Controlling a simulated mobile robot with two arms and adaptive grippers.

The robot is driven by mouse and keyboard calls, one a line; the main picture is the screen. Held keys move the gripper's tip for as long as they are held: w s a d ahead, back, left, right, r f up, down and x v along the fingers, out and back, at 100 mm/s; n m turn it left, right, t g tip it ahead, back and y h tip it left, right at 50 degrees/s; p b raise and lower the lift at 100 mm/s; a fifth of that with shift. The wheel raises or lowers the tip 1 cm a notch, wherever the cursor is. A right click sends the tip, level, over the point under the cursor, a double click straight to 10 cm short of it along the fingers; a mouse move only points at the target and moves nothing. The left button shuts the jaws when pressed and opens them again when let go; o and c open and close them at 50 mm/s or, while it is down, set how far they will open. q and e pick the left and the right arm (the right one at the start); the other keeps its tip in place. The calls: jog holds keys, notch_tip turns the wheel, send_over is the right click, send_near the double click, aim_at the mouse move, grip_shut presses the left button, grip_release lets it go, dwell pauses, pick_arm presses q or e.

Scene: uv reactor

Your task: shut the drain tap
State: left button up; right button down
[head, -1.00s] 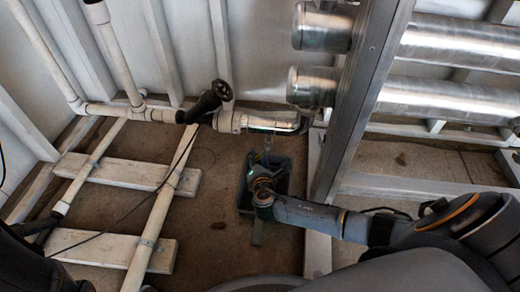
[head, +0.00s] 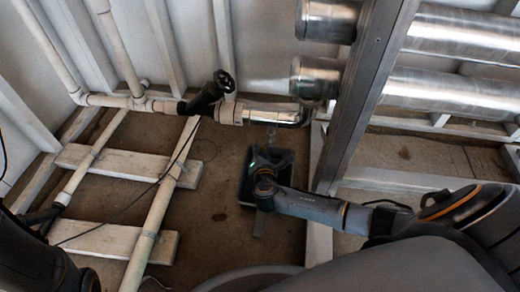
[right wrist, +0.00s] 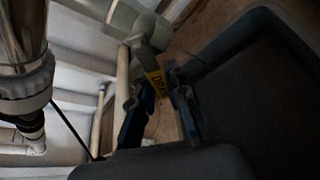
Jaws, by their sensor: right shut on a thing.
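The drain tap (head: 270,134) hangs as a small thin piece under the metal pipe section in the head view. In the right wrist view its lever with a yellow DRAIN label (right wrist: 157,84) slants down from a pale fitting. My right gripper (right wrist: 158,108) has its dark fingers on both sides of the lever, shut on it. In the head view my right gripper (head: 265,162) is over the dark container, below the pipe; its fingertips are hard to make out. My left gripper does not show; only dark parts of mine are at the left edge.
A dark open container (head: 246,188) stands on the floor under the tap and fills the right side of the right wrist view (right wrist: 260,90). A black handwheel valve (head: 208,94) is on the pipe. A metal post (head: 365,95) stands to the right. White pipes and boards lie left.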

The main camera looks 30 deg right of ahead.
jog(key=m+b, duration=0.1)
jog(key=m+t+b, duration=0.1)
jog(key=shift+w+a+r+m+y, duration=0.3)
jog(key=shift+w+a+r+y, duration=0.05)
jog(key=shift+a+y, duration=0.05)
jog(key=m+b, duration=0.1)
jog(key=b, duration=0.1)
jog(key=r+m+t+b, duration=0.1)
jog(key=b, duration=0.1)
jog(key=r+m+t+b, duration=0.1)
jog(key=m+b, duration=0.1)
jog(key=shift+w+a, duration=0.25)
jog(key=shift+a, duration=0.05)
jog(key=shift+r+m+t+b, duration=0.65)
jog(key=shift+m+b, duration=0.25)
jog(key=shift+b, duration=0.3)
jog(key=shift+r, duration=0.15)
jog(key=c, duration=1.3)
grip_release()
